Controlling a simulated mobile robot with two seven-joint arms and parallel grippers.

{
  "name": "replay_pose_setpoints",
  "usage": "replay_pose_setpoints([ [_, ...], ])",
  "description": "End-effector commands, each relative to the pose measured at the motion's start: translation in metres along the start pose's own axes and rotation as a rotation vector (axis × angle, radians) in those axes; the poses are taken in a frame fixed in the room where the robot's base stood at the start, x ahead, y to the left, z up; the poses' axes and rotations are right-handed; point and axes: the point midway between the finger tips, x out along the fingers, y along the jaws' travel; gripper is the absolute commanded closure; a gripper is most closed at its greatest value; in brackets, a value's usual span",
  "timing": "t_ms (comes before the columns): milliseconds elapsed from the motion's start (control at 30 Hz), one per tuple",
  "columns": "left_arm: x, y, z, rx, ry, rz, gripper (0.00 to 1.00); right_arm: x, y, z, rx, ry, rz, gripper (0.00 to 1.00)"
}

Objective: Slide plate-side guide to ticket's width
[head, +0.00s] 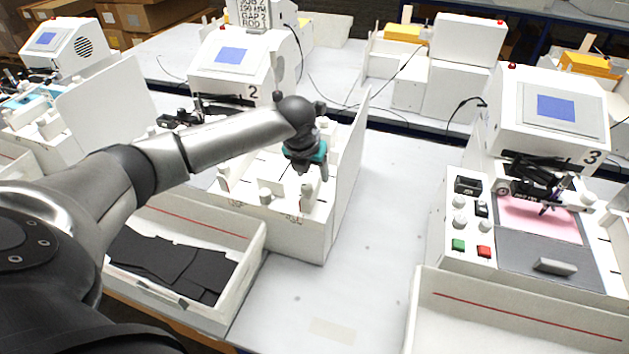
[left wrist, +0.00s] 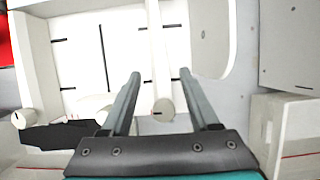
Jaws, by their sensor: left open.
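My left gripper (head: 303,182) hangs over the right front part of plotter 2 (head: 238,58), with its fingers pointing down. In the left wrist view its two fingers (left wrist: 161,92) are apart. A white bar with a rounded end knob (left wrist: 163,108), seemingly the plate-side guide, lies between the fingers in that view; I cannot tell whether they touch it. To its left is a white surface with black line marks (left wrist: 85,70); I cannot tell the ticket from the plate. Another white knob (left wrist: 18,120) is at far left. My right gripper is not in view.
A white bin (head: 250,262) with black sheets (head: 175,262) stands before plotter 2. A tall white side panel (head: 350,165) stands right of the gripper. Plotter 3 (head: 545,110) holds a pink sheet (head: 540,218) at right. The grey table between the plotters (head: 370,225) is clear.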

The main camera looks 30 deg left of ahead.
Motion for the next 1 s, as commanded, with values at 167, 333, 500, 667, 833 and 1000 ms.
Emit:
replay_pose_setpoints([
  [167,0.027,0.000,-0.001,-0.001,0.002,0.001,0.39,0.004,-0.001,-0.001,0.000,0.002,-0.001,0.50],
  [333,0.042,0.000,-0.001,-0.001,0.001,0.000,0.39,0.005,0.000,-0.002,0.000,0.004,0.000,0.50],
  [500,0.047,0.000,0.000,0.000,0.000,0.001,0.39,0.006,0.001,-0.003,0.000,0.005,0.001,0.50],
  [667,0.048,0.000,0.000,0.001,0.000,0.001,0.39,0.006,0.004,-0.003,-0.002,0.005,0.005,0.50],
  [833,0.048,0.000,0.000,0.000,0.000,0.001,0.46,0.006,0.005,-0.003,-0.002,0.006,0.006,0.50],
  [1000,0.047,0.000,0.000,0.000,0.000,0.001,0.66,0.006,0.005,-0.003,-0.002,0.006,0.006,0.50],
])
